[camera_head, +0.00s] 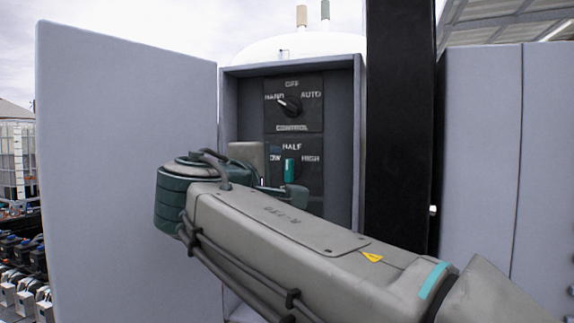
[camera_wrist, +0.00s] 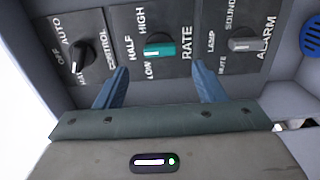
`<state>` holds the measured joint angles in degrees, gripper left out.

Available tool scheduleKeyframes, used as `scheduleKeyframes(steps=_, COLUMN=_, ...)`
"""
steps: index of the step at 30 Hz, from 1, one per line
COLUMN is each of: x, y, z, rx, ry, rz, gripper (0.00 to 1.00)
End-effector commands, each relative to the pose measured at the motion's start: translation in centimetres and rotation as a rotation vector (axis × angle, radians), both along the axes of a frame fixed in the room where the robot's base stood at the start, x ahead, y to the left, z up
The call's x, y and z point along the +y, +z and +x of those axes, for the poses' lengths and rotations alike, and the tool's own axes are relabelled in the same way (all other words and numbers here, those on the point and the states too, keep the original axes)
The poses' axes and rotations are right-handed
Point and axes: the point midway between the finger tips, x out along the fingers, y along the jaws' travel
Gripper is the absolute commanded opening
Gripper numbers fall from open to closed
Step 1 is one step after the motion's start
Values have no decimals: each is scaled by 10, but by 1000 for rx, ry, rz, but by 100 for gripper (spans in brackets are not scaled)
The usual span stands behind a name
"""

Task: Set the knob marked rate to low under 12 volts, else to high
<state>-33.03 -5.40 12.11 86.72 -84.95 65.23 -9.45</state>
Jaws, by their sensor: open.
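The rate knob (camera_wrist: 160,46) is a teal bar on a black plate lettered RATE, with LOW, HALF and HIGH around it. It also shows in the head view (camera_head: 290,168), upright, its pale end toward HALF. My gripper (camera_wrist: 160,78) is open, one blue finger to either side of the knob's line. The fingertips appear short of the knob; I cannot tell the exact gap. In the head view my arm hides LOW's first letter and the plate's lower part. No voltage reading is visible in either view.
The control knob (camera_wrist: 82,57), black, points to HAND. The grey alarm knob (camera_wrist: 242,44) points toward LAMP. The cabinet's open door (camera_head: 125,160) stands at left. The cabinet's side wall (camera_head: 357,150) is right of the plates, and a black post (camera_head: 400,110) stands beyond it.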

Motion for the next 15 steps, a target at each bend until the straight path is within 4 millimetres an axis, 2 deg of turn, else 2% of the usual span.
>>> scheduleKeyframes(steps=1, x=-5, y=3, z=11, rx=3, ry=-3, rz=-1, gripper=64)
scheduleKeyframes(steps=6, x=-16, y=2, z=40, rx=2, ry=-4, rz=0, gripper=64)
scheduleKeyframes(steps=10, x=-21, y=1, z=54, rx=1, ry=-5, rz=0, gripper=64)
scheduleKeyframes(steps=15, x=-24, y=0, z=62, rx=1, ry=-5, rz=0, gripper=64)
